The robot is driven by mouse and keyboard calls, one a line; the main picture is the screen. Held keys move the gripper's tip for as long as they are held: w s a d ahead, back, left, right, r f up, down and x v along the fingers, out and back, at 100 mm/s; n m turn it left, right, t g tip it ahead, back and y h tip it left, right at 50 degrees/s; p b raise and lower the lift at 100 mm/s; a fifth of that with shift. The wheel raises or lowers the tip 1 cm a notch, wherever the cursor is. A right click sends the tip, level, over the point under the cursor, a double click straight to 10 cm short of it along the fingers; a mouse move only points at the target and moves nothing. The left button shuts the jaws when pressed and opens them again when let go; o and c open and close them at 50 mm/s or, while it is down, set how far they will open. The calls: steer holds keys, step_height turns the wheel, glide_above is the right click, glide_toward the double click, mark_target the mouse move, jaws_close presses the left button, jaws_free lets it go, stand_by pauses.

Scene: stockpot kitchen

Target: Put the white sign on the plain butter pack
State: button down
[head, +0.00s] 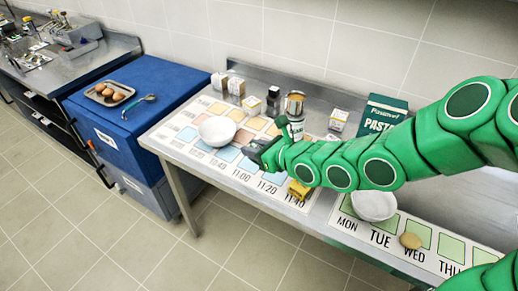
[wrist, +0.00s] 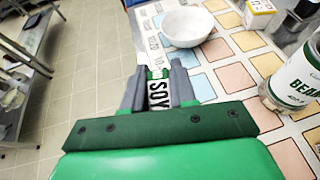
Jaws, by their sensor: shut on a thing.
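My gripper (head: 262,156) is over the front part of the steel table, right of a white bowl. In the wrist view my gripper (wrist: 158,88) is shut on a small white sign (wrist: 158,96) with black letters reading SOY. The sign cannot be made out in the head view. A yellow pack (head: 299,190) stands below my arm on the printed mat, partly hidden by it. Small white cartons stand at the back, one at the far left (head: 236,87) and one further right (head: 338,120). I cannot tell for sure which pack is the plain butter.
The white bowl (head: 217,130) also shows in the wrist view (wrist: 187,28). A beans can (wrist: 298,82) stands behind my gripper. A green pasta box (head: 380,116), a second bowl (head: 374,206) and a round tan item (head: 410,240) are further right. A blue chest (head: 150,95) adjoins the table.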

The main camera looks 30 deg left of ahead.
steer(key=w+d+f+n+g, duration=0.1)
steer(key=w+d, duration=0.3)
steer(key=d, duration=0.2)
steer(key=w+d+n+g, duration=0.1)
steer(key=w+d, duration=0.2)
steer(key=d, duration=0.3)
steer(key=shift+f, duration=3.85)
steer(key=shift+f, duration=0.1)
steer(key=c, duration=0.9)
jaws_free()
